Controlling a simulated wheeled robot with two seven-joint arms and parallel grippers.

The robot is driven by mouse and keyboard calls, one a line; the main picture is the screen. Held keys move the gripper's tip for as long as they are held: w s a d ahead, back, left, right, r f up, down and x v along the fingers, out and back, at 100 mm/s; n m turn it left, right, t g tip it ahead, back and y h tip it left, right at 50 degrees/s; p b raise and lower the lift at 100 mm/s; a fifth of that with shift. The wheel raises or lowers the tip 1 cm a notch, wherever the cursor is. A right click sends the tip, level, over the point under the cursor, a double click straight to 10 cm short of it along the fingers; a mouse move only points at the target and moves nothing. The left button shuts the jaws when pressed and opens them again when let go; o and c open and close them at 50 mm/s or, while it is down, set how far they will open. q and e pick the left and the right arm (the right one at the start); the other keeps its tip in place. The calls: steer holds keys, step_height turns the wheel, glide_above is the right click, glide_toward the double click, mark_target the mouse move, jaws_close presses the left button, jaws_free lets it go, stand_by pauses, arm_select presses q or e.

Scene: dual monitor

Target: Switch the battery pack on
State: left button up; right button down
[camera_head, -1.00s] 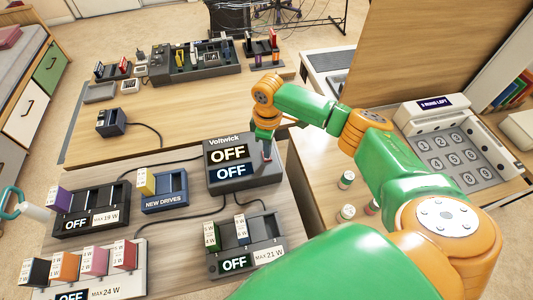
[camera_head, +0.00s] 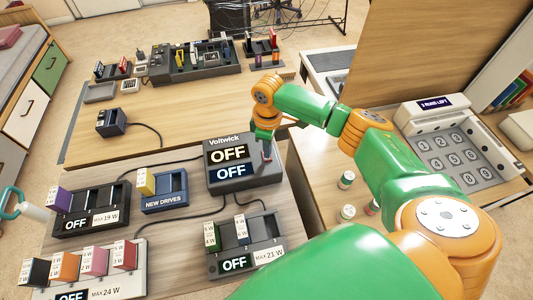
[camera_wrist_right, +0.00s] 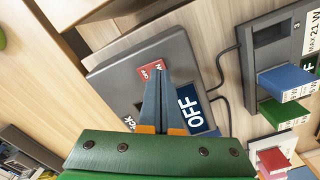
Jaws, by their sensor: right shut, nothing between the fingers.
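The battery pack (camera_head: 243,179) is a grey box labelled Voltwick on the near table, and its two displays both read OFF. It also shows in the right wrist view (camera_wrist_right: 120,88), with a red rocker switch (camera_wrist_right: 153,72) on its top face. My right gripper (camera_head: 267,152) is shut and empty, pointing down at the right part of the pack. In the right wrist view its fingertips (camera_wrist_right: 163,68) are at the edge of the red switch; I cannot tell whether they touch it. My left gripper is not in view.
Docks reading OFF stand around the pack: a dark one (camera_head: 92,209) at left, a grey one (camera_head: 247,244) in front and a white one (camera_head: 85,268) at front left. A blue New Drives holder (camera_head: 163,191) sits between. Small cylinders (camera_head: 346,180) stand at right, before a keypad console (camera_head: 447,150).

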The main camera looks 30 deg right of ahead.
steer(key=shift+s+f+b, duration=0.1)
steer(key=shift+f+b, duration=0.5)
steer(key=shift+f, duration=0.4)
stand_by(0.5)
steer(key=shift+r, duration=0.1)
step_height(320, 180, up, 7)
steer(key=p, duration=0.8)
steer(key=shift+p, duration=0.3)
